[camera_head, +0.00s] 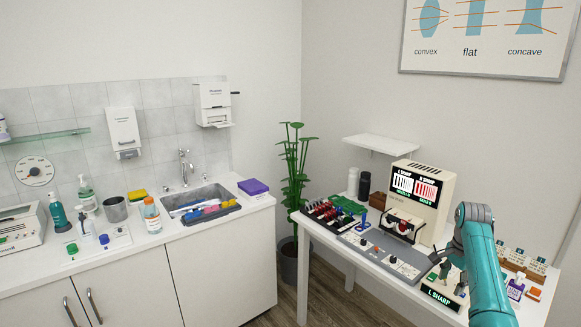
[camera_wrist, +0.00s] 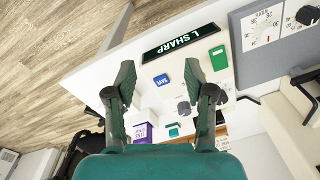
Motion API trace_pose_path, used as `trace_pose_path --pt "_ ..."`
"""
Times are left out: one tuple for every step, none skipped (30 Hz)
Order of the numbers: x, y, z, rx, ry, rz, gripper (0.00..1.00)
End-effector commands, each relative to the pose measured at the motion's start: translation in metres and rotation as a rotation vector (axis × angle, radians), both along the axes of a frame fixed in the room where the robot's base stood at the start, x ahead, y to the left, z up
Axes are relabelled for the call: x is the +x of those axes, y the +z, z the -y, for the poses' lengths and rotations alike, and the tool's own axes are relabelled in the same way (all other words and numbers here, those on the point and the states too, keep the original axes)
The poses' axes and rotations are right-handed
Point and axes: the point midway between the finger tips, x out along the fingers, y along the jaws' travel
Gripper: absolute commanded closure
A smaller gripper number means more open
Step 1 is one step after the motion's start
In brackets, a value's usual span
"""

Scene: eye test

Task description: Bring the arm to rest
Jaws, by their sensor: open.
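My teal arm (camera_head: 483,265) reaches over the white table at the right in the head view. My gripper (camera_wrist: 161,75) is open, with its two dark fingers apart and nothing held between them. It hangs over a cream control box with an "L SHARP" display (camera_wrist: 180,42). A blue "SAVE" button (camera_wrist: 162,80) shows between the fingertips, and a green button (camera_wrist: 218,58) lies beside the right finger. In the head view the "L SHARP" display (camera_head: 442,297) faces the front. My arm hides part of the box there.
An eye-test machine (camera_head: 428,185) with a lit screen stands behind a grey console (camera_head: 385,256) on the table. Small bottles and card holders (camera_head: 524,262) stand right of my arm. A sink counter (camera_head: 180,232) is at the left. Floor (camera_wrist: 50,40) shows beyond the table edge.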

Motion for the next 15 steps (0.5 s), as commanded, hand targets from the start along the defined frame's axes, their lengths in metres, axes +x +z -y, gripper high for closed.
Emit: trace_pose_path --pt "-0.001 -0.011 -0.003 -0.003 0.009 0.007 0.46" --pt "-0.002 -0.018 -0.005 -0.004 0.016 0.010 0.46" --pt "-0.002 -0.027 -0.007 -0.009 0.026 0.019 0.46" --pt "-0.003 -0.035 -0.009 -0.012 0.033 0.026 0.46" --pt "-0.003 -0.042 -0.011 -0.014 0.041 0.031 0.46" --pt "-0.005 -0.054 -0.015 -0.019 0.053 0.042 0.46" --pt "-0.006 -0.063 -0.018 -0.022 0.063 0.050 0.46" --pt "-0.007 -0.074 -0.021 -0.028 0.075 0.059 0.46" --pt "-0.010 -0.088 -0.026 -0.034 0.091 0.071 0.46" --pt "-0.012 -0.098 -0.029 -0.038 0.102 0.082 0.46" --pt "-0.014 -0.108 -0.033 -0.044 0.115 0.093 0.46" --pt "-0.017 -0.121 -0.037 -0.050 0.131 0.106 0.46" --pt "-0.020 -0.132 -0.041 -0.056 0.142 0.117 0.46" --pt "-0.022 -0.141 -0.044 -0.061 0.154 0.127 0.46" --pt "-0.027 -0.154 -0.049 -0.067 0.170 0.140 0.46"
